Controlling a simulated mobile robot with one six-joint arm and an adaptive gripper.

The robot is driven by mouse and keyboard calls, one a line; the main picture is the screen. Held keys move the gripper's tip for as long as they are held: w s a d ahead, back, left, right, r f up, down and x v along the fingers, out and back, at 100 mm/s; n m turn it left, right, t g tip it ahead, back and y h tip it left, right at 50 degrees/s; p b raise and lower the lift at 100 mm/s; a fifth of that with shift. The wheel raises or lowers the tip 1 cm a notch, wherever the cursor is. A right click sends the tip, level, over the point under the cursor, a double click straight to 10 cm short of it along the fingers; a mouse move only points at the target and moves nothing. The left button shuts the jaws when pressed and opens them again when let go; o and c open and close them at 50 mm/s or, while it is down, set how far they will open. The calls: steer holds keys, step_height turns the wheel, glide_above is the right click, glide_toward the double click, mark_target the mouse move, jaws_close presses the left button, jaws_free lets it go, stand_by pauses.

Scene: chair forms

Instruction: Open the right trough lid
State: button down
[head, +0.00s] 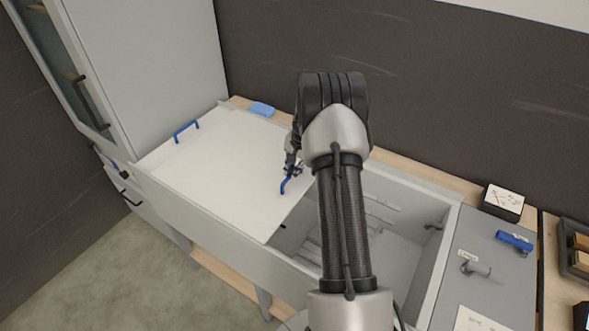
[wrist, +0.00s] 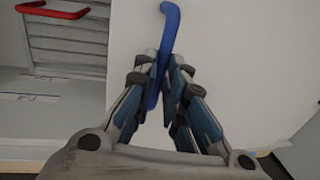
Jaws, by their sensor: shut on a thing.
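The long trough (head: 190,222) has a white lid panel (head: 220,165) over its left part. Its right part is uncovered, with the pale interior (head: 400,262) showing beside my arm. A blue handle (head: 284,187) stands at the panel's right edge; it also shows in the wrist view (wrist: 171,22). My gripper (head: 291,172) is shut on this handle, with its fingers on both sides of the bar in the wrist view (wrist: 160,68). A second blue handle (head: 186,131) is at the panel's left end. I cannot tell whether one lid or two overlapping lids lie there.
A red handle (wrist: 55,11) shows at upper left in the wrist view. A grey cabinet (head: 150,60) stands at the left end. A blue sponge-like block (head: 262,109) lies on the back ledge. A grey counter (head: 485,262) with a blue-topped item (head: 514,240) is at right.

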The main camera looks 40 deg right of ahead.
steer(key=c, duration=1.7)
jaws_free()
steer(key=shift+o, duration=0.2)
step_height(320, 180, up, 12)
steer(key=s, duration=0.2)
steer(key=shift+d, duration=0.35)
steer(key=shift+s+f, duration=0.1)
